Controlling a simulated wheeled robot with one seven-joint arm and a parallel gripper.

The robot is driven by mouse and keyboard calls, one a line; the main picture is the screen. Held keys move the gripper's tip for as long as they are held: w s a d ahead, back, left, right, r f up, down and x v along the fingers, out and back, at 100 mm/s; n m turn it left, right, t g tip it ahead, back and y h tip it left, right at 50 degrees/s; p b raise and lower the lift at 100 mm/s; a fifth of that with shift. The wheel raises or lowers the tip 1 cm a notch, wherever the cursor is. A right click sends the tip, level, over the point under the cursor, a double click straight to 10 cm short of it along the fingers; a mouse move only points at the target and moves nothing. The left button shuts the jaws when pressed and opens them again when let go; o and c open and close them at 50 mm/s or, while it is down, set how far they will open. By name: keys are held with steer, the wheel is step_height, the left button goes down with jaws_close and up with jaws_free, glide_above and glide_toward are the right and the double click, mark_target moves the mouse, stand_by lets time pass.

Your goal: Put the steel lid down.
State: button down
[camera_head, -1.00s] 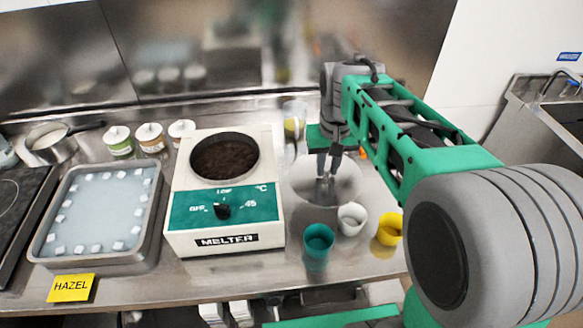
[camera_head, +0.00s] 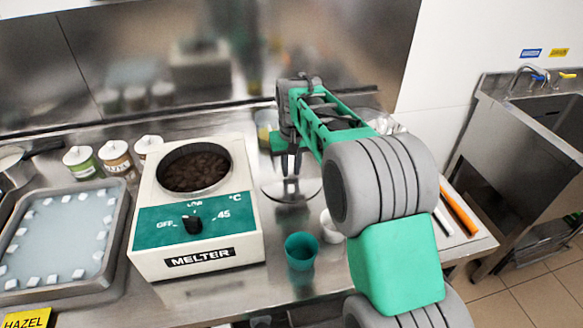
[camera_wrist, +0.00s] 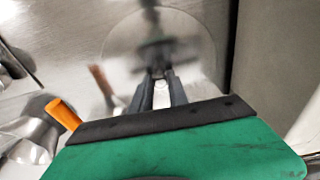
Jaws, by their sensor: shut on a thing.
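The steel lid (camera_head: 272,188) is a round, shiny, flat disc just right of the melter (camera_head: 197,225). My gripper (camera_head: 290,170) is above it, shut on its middle grip. In the wrist view the lid (camera_wrist: 190,35) spreads out beyond my fingers (camera_wrist: 160,82), roughly level. It is at or just above the steel counter (camera_head: 215,297); I cannot tell whether it touches. My fingers hide the part they hold. The melter's round well is uncovered and holds dark brown pieces.
A teal cup (camera_head: 301,252) stands close in front of the lid, with a white cup (camera_head: 329,226) beside it, partly behind my arm. Jars (camera_head: 115,157) and a tray with white cubes (camera_head: 68,235) are left. An orange-handled tool (camera_wrist: 62,113) shows in the wrist view.

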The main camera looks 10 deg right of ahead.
mark_target(292, 181)
steer(key=shift+f, duration=0.2)
steer(key=c, duration=1.3)
jaws_free()
steer(key=shift+r, duration=0.1)
steer(key=r, duration=0.4)
steer(key=s+r, duration=0.1)
steer(key=r, duration=0.7)
steer(key=shift+s+r, duration=0.1)
steer(key=shift+s, duration=0.15)
